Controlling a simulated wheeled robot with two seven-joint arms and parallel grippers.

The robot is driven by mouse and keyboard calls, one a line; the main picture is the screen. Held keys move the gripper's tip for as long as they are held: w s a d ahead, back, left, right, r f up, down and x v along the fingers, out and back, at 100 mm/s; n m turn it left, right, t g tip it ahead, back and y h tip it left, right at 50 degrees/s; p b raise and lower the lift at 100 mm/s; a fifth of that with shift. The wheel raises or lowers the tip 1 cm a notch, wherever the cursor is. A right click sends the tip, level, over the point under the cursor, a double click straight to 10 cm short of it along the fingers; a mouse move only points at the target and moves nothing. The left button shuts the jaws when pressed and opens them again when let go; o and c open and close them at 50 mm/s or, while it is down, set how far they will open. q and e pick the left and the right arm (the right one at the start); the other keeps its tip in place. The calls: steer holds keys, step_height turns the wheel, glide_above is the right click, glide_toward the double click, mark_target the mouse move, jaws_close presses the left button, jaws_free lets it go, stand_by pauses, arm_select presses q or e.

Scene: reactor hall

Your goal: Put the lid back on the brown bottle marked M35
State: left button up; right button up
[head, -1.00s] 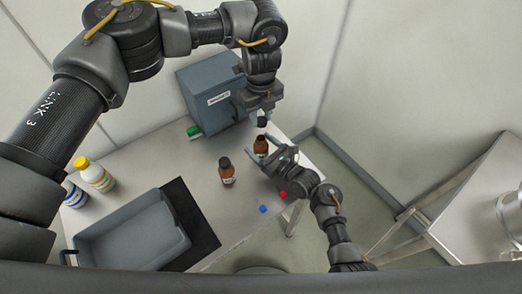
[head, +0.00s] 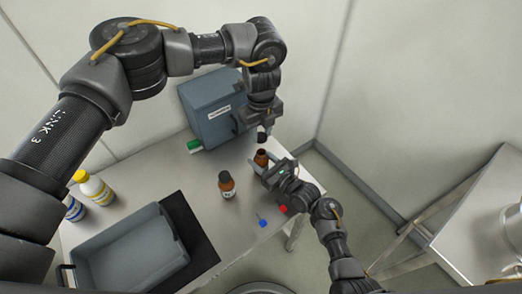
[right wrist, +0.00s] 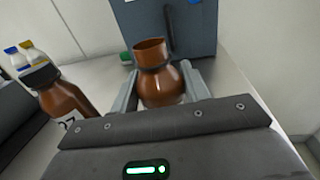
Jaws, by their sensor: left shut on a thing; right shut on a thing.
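My left gripper (head: 262,123) is shut on a black lid (head: 262,138) and holds it above an uncapped brown bottle (head: 261,158). A small gap shows between lid and bottle neck. My right gripper (head: 270,168) is shut around this bottle. In the right wrist view the bottle (right wrist: 160,84) stands between the two fingers (right wrist: 162,92), its mouth open and roughly upright. Its marking is not visible. A second brown bottle (head: 227,187) with a black cap stands to the left; in the right wrist view this bottle (right wrist: 62,98) shows part of a label, not clearly readable.
A grey-blue cabinet (head: 210,105) stands behind, with a green-capped item (head: 194,146) beside it. A grey bin (head: 130,250) and black mat (head: 196,240) lie front left. White bottles with yellow (head: 93,185) and blue caps stand far left. Small blue (head: 263,223) and red (head: 282,209) items lie near the front edge.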

arm_select(q)
glide_above(261, 151)
steer(key=shift+f, duration=2.1)
steer(key=shift+f, duration=0.15)
steer(key=shift+f, duration=0.75)
steer(key=shift+f, duration=0.55)
